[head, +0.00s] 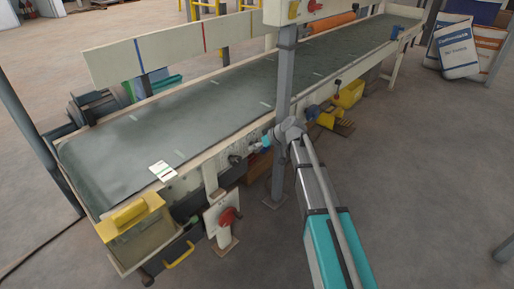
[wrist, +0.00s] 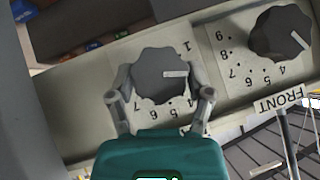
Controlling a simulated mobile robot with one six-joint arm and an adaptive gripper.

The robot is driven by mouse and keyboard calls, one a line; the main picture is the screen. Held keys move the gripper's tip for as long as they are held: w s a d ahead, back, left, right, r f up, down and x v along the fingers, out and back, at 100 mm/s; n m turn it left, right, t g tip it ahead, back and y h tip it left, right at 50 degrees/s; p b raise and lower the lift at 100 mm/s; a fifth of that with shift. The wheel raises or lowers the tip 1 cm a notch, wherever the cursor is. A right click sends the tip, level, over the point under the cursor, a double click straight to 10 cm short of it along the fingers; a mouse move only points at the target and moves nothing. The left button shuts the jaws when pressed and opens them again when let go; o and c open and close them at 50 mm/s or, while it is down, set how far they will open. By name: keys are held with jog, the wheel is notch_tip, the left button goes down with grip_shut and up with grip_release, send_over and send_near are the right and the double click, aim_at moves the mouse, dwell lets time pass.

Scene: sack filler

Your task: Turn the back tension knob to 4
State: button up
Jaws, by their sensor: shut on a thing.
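The knob between my fingers (wrist: 162,75) is dark grey and scalloped, with a white pointer mark, on a pale numbered plate (wrist: 205,75). My gripper (wrist: 160,97) is shut on it, one finger on each side. The pointer aims right in the wrist view, between the 1 above and the 4 below; the numbers between are hidden by the right finger. 4, 5, 6 and 7 show along the lower side. No name label for this knob is visible. In the head view my gripper (head: 260,144) is at the near side of the conveyor, its fingertips too small to make out.
A second dark knob (wrist: 278,35) sits close on the right on its own plate, with a FRONT label (wrist: 278,104) below it. A grey post (head: 284,85) stands beside my arm. A red knob (head: 228,216) and a yellow box (head: 130,215) are at the conveyor's near end.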

jog(key=m+g+y+b, duration=0.2)
jog(key=g+y+b, duration=0.1)
jog(key=shift+w+d+f, duration=0.15)
jog(key=shift+d+f, duration=0.05)
jog(key=shift+f, duration=0.2)
jog(key=shift+r+m+g+y+b, duration=0.1)
jog(key=shift+m+g+y+b, duration=0.55)
jog(key=shift+b, duration=0.55)
jog(key=shift+m, duration=0.25)
jog(key=shift+a+r+y, duration=0.1)
jog(key=shift+r+y, duration=0.05)
jog(key=shift+y, duration=0.1)
jog(key=o, duration=1.1)
jog(key=shift+o, duration=0.2)
jog(key=shift+r, duration=0.1)
